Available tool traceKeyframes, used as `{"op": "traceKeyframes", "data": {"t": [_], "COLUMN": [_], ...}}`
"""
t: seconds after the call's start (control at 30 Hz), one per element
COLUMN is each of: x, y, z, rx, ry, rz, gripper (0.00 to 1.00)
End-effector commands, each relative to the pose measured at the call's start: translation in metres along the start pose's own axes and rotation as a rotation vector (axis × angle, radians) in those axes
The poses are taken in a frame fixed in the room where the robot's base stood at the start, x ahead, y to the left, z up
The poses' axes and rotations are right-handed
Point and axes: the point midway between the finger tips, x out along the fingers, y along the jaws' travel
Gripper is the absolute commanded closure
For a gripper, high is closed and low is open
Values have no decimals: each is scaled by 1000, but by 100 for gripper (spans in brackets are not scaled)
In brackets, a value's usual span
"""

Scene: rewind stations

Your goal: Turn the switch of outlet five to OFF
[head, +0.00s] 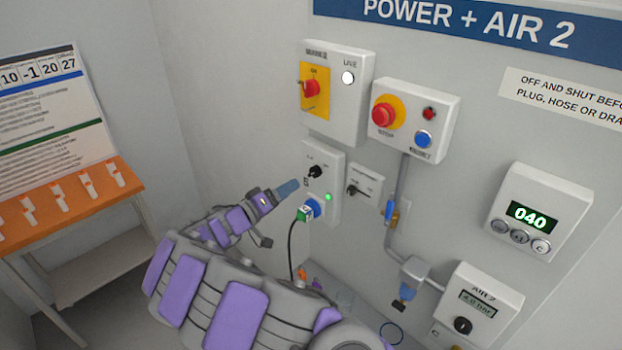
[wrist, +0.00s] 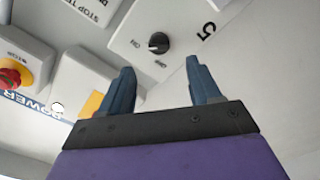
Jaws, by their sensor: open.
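The outlet five box (head: 333,208) is a white wall box with a black rotary switch (head: 315,172), a lit green lamp (head: 327,197) and a blue socket (head: 313,205) holding a green and white plug. In the wrist view, the switch (wrist: 158,42) lies just beyond and between my fingertips, near a large 5. Which label its pointer faces is hard to tell. My gripper (head: 289,188) is open and empty, left of the box in the head view; its two blue fingers (wrist: 157,72) show apart in the wrist view and do not visibly touch the switch.
Above are a box with a red switch on yellow (head: 311,88) and a stop button box (head: 384,114). A small box with a black lever (head: 365,187) sits close right. A black cable (head: 291,248) hangs from the plug. An orange-topped bench (head: 70,200) stands left.

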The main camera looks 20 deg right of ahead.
Motion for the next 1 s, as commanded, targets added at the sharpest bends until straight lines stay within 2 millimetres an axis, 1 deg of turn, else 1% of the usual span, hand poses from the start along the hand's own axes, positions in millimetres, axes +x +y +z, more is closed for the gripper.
{"op": "traceKeyframes", "data": {"t": [0.03, 0.3, 0.4, 0.5, 0.7, 0.97, 1.0], "x": [11, 64, 81, 93, 100, 100, 101], "y": [0, 0, 0, 1, 1, 1, 1], "z": [2, 2, 2, 2, 0, 0, 0], "rx": [0, 2, 3, 4, 2, 1, 1], "ry": [-4, -5, -4, -4, 0, 0, 0], "rz": [3, 1, -2, -2, 0, 1, 1], "gripper": [37, 37, 37, 37, 37, 37, 41]}}
